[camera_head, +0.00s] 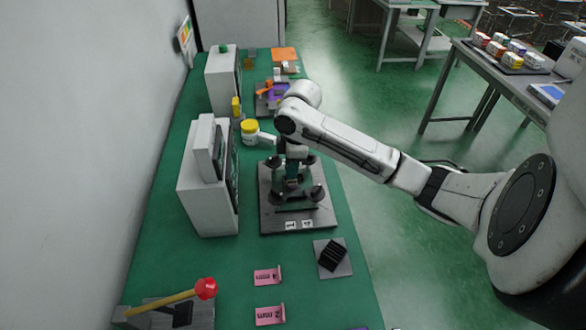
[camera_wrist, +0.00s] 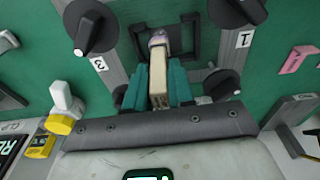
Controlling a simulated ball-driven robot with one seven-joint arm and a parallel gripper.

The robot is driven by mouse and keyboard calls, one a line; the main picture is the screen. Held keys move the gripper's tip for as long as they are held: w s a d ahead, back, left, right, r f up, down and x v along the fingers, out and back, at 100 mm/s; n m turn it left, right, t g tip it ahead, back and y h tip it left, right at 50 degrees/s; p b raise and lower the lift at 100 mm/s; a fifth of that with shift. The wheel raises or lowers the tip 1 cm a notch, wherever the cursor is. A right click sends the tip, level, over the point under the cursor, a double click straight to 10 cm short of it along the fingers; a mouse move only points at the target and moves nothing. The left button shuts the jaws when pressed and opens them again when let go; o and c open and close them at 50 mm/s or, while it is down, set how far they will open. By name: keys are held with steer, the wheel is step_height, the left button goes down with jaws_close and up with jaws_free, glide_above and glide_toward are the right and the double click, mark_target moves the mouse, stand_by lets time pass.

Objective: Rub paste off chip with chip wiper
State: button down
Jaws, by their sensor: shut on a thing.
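My gripper (camera_head: 292,180) points down over the middle of a grey fixture plate (camera_head: 325,220) with black knobs at its corners. In the wrist view its teal fingers (camera_wrist: 158,85) are shut on a beige stick-like wiper (camera_wrist: 158,75). The wiper's pale purplish tip (camera_wrist: 157,38) reaches into a black square frame (camera_wrist: 192,35) between the knobs. I cannot tell whether the tip touches a surface. The chip and any paste on it cannot be made out; the wiper and fingers cover that spot. The wiper is hidden in the head view.
Knobs (camera_wrist: 92,28) stand close around my gripper. White boxy instruments (camera_head: 207,180) line the left. A yellow-lidded jar (camera_head: 249,128) stands behind the plate. A black heat sink (camera_head: 332,255), pink cards (camera_head: 267,276) and a red-headed mallet (camera_head: 205,289) lie in front. Green table between them is clear.

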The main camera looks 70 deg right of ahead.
steer(key=shift+s+a, duration=0.1)
steer(key=shift+s+a+r+p, duration=0.1)
steer(key=shift+s+a+p, duration=0.15)
steer(key=shift+a, duration=0.25)
steer(key=shift+s+a+r+p, duration=0.15)
steer(key=shift+s+a, duration=0.15)
steer(key=shift+a, duration=0.2)
steer(key=shift+f, duration=0.15)
steer(key=shift+d, duration=0.2)
steer(key=shift+w+d+f, duration=0.1)
steer(key=shift+w+d, duration=0.1)
steer(key=shift+d, duration=0.45)
steer(key=shift+w+d, duration=0.2)
steer(key=shift+d, duration=0.45)
steer(key=shift+s+a, duration=0.1)
steer(key=shift+s+a, duration=0.4)
steer(key=shift+a, duration=0.25)
steer(key=shift+s+a, duration=0.35)
steer(key=shift+a, duration=0.25)
